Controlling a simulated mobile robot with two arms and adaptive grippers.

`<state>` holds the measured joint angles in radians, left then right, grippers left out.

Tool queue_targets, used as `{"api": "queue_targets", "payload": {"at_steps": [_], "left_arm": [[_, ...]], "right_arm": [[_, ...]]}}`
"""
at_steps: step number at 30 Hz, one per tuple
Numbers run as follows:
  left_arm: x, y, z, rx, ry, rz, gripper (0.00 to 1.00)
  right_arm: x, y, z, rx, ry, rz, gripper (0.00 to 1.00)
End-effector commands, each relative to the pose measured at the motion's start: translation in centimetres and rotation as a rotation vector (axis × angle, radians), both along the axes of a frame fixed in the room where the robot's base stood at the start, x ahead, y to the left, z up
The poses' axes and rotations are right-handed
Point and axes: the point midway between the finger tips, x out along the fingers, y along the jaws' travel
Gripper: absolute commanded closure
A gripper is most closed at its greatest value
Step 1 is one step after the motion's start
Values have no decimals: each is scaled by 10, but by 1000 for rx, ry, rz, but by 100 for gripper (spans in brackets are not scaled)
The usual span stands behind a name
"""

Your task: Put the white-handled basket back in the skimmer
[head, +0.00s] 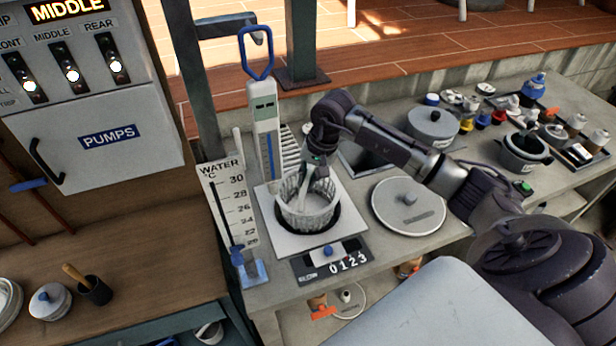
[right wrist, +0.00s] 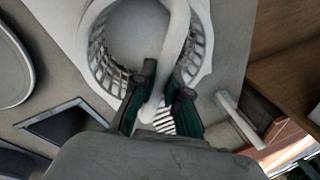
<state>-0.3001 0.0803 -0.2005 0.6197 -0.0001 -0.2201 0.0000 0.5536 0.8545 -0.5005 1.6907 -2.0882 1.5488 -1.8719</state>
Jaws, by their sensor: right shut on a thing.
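The white slatted basket (head: 303,212) is at the round dark opening of the square white skimmer plate (head: 268,243). A dark gap shows at its right and front; how deep it sits I cannot tell. My right gripper (head: 313,176) is above the basket, pointing down, shut on its white handle. In the right wrist view the handle (right wrist: 178,45) runs between the fingers of the gripper (right wrist: 160,100), with the basket's slatted wall (right wrist: 103,55) beyond. My left gripper is in neither view.
A round grey lid (head: 408,206) lies right of the skimmer. A blue-handled gauge (head: 264,125) stands behind. A grey pot (head: 432,128) and several small items crowd the counter's right.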

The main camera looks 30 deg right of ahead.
Motion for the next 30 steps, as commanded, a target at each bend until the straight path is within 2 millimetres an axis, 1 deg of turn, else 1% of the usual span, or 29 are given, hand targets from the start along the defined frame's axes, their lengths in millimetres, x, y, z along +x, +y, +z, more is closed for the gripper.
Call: {"api": "queue_targets", "payload": {"at_steps": [1, 30], "left_arm": [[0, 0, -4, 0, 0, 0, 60], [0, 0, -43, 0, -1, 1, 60]], "right_arm": [[0, 0, -4, 0, -1, 0, 100], [0, 0, -42, 0, -1, 0, 100]]}}
